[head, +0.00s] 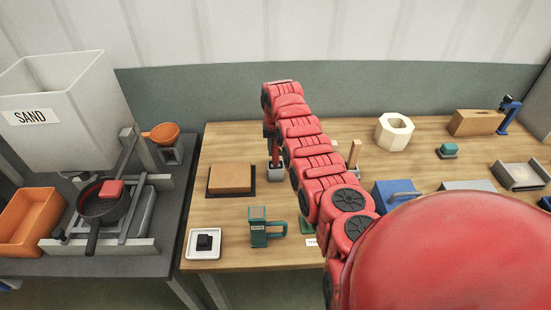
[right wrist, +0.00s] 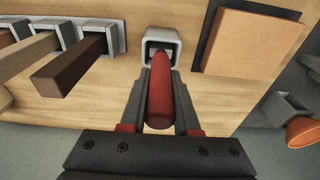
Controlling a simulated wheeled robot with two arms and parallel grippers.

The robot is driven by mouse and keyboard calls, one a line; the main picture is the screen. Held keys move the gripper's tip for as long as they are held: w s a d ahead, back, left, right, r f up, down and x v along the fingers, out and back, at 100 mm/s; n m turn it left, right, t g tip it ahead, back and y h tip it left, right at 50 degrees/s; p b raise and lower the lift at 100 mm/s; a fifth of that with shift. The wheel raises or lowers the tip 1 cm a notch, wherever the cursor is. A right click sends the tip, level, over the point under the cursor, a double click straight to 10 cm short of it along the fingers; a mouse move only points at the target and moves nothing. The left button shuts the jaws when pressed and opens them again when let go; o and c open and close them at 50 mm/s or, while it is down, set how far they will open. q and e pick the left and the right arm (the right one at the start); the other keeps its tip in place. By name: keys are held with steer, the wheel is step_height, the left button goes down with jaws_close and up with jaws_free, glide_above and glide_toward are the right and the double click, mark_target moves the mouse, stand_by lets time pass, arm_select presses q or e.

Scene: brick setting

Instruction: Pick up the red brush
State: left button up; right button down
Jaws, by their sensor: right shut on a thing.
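The red brush (head: 275,152) stands upright on the table's left part, just right of the tan slab. In the right wrist view its red handle (right wrist: 160,98) lies between the two fingers of my right gripper (right wrist: 161,75). The gripper is shut on the handle. The far end of the brush meets a grey square holder (right wrist: 150,37); its head is hidden there. I cannot tell whether it is clear of the holder. In the head view my right gripper (head: 270,132) is small and partly hidden by my red arm. My left gripper is not in view.
A tan slab on a black mat (head: 231,178) lies left of the brush. Brown handles in grey holders (right wrist: 66,70) stand close beside it. A teal tool (head: 262,229) and white tray (head: 192,252) are nearer the front. A sand bin (head: 60,95) stands left.

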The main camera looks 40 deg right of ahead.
stand_by(0.4)
steer(key=shift+r+b, duration=0.4)
steer(key=shift+r, duration=0.05)
step_height(320, 180, up, 8)
steer(key=b, duration=0.3)
steer(key=shift+w+f, duration=0.1)
steer(key=shift+f, duration=0.1)
steer(key=shift+r+b, duration=0.35)
steer(key=shift+r, duration=0.4)
